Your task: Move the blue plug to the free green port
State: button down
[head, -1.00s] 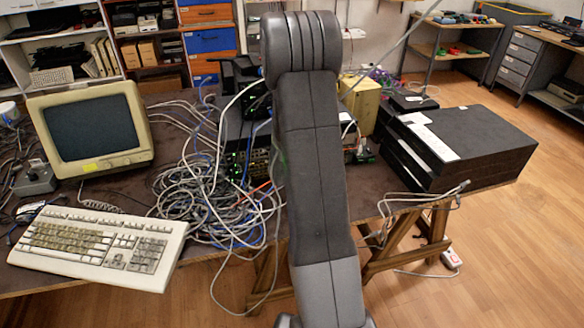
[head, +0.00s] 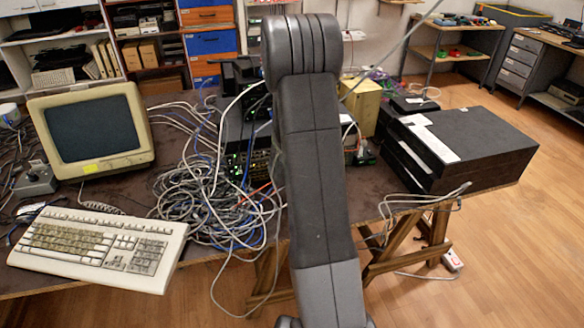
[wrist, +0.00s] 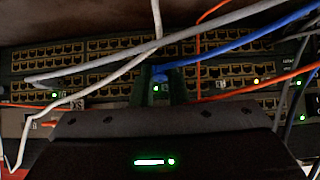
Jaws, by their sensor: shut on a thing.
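In the wrist view my gripper (wrist: 161,88) is shut on the blue plug (wrist: 160,73), close in front of the rack of ports (wrist: 95,72). The plug's blue cable (wrist: 245,45) runs off to the upper right. Small green lights show on the rack at the left (wrist: 54,95), between my fingers (wrist: 157,88) and at the right (wrist: 299,83). I cannot tell which port is the free green one, or whether the plug sits in a port. In the head view my arm hides the gripper and plug; part of the rack (head: 236,163) shows beside it.
White cables (wrist: 110,62) and orange cables (wrist: 270,82) cross in front of the ports. A yellow light (wrist: 256,81) shows at the right. On the table are a tangle of cables (head: 205,200), a monitor (head: 95,125), a keyboard (head: 95,245) and black boxes (head: 480,150).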

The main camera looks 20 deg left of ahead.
jog(key=c, duration=1.3)
grip_release()
jog(key=shift+c, duration=0.2)
jog(key=v, duration=1.3)
jog(key=shift+s+d+r, duration=0.15)
jog(key=shift+s+r, duration=0.05)
jog(key=shift+r, duration=0.1)
jog(key=x, duration=1.3)
jog(key=shift+w+f, duration=0.2)
jog(key=shift+f, duration=0.1)
jog(key=shift+s+r, duration=0.1)
